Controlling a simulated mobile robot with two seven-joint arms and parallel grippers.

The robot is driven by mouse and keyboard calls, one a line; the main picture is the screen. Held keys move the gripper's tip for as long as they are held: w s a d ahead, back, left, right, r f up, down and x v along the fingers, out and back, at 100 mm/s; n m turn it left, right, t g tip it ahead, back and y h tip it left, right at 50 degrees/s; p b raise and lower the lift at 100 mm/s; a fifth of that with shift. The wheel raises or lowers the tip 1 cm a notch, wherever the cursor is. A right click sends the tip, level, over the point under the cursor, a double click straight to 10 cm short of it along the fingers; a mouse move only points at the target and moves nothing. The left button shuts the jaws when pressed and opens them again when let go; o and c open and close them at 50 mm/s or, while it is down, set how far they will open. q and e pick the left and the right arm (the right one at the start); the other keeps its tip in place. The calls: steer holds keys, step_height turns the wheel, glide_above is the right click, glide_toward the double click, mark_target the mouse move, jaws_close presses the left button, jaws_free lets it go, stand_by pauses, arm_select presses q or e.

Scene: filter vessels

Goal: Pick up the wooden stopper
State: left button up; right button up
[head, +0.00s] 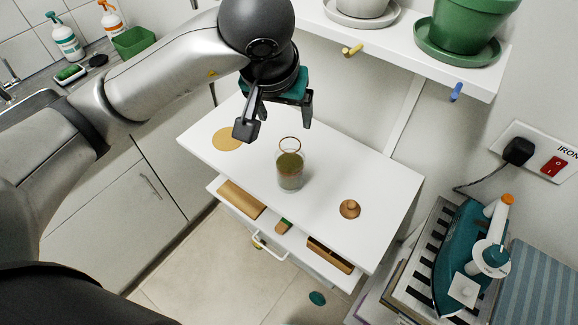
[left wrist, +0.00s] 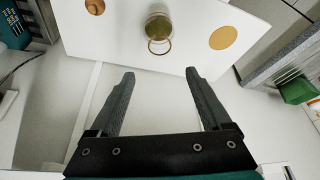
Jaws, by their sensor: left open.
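The wooden stopper (head: 349,208) is a small round brown piece with a knob, standing on the right part of the white cabinet top (head: 385,185). In the left wrist view, the stopper (left wrist: 94,6) is partly cut off by the top edge. A clear glass vessel (head: 289,178) with green-brown contents and a ring at its rim stands left of the stopper; it also shows in the left wrist view (left wrist: 158,25). My left gripper (head: 277,126) is open and empty above the cabinet's back edge, apart from the stopper. My right gripper is out of view.
A flat gold disc (head: 227,139) lies on the cabinet top's left. The drawer (head: 268,238) below is open, holding wooden blocks and a sponge-like piece. A shelf (head: 400,45) with pots and pegs hangs behind. An iron (head: 485,250) stands at right.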

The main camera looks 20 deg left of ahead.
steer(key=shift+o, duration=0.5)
